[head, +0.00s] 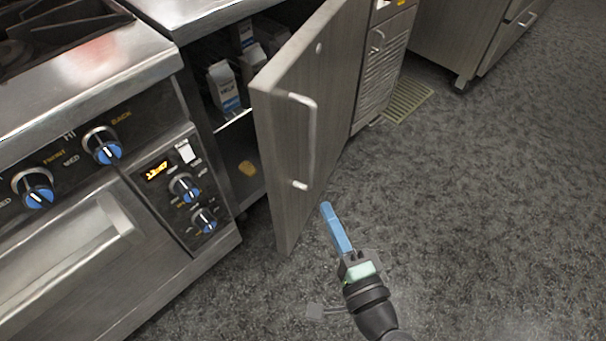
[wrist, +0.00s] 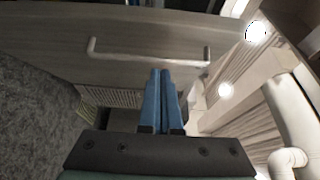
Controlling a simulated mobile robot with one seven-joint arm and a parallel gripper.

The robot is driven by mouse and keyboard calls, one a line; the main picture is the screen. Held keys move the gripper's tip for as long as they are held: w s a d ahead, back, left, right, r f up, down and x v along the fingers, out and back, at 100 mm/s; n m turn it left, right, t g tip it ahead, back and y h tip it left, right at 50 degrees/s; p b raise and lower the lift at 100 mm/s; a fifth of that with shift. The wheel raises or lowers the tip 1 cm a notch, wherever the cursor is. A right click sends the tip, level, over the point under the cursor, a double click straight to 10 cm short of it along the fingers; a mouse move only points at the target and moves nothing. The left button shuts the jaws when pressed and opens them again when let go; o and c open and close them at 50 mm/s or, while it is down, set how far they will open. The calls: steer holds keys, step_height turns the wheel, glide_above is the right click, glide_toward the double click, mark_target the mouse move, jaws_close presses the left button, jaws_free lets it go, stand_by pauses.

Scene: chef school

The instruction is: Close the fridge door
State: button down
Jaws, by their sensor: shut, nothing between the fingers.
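The fridge door (head: 270,130) stands ajar, swung out from the cabinet, with its left edge free and its hinge side toward the right. A metal bar handle (head: 312,140) is on its outer face. My gripper (head: 325,207) is shut and empty, its blue fingers pointing at the door's outer face near the handle's lower end. In the wrist view the handle (wrist: 150,57) lies across the door face (wrist: 60,45), beyond the shut blue fingertips (wrist: 160,73). I cannot tell whether the fingers touch the door; they look apart from it.
Inside the fridge are several cartons (head: 224,85) and a yellow item (head: 247,168) on the lower level. A stove (head: 90,160) with blue knobs is at left. A floor grate (head: 408,99) lies beyond the door. The floor (head: 480,200) at right is clear.

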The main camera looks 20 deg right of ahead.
glide_toward(284, 152)
steer(key=w+d, duration=0.3)
steer(key=shift+w+a+r, duration=0.1)
steer(key=shift+w+a, duration=0.85)
steer(key=shift+w, duration=0.15)
steer(key=shift+w+a, duration=0.25)
steer(key=shift+w, duration=0.05)
